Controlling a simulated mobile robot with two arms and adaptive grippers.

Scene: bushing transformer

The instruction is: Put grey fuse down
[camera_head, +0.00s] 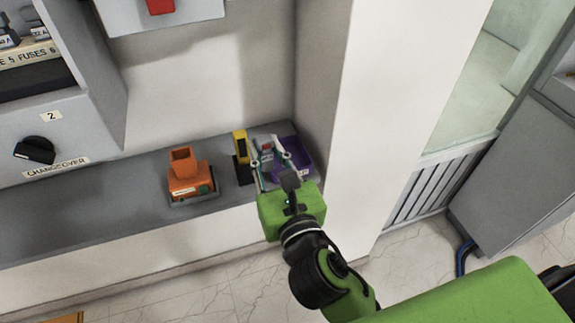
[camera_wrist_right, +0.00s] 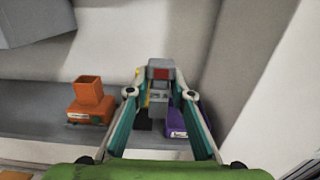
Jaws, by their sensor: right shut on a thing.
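My right gripper (camera_head: 269,154) is over the right end of the grey ledge, its arm coming in from the lower right. It is shut on the grey fuse (camera_wrist_right: 159,92), a grey block with a red patch, which shows between the fingers in the right wrist view. In the head view the grey fuse (camera_head: 266,147) is small and partly covered by the fingers. I cannot tell whether its underside touches anything. My left gripper is not in view.
The grey ledge (camera_head: 90,205) holds an orange holder (camera_head: 187,182), a yellow and black item (camera_head: 241,155) and a purple holder (camera_head: 297,160) close to the gripper. A white wall corner (camera_head: 385,110) stands to the right. The ledge's left part is clear.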

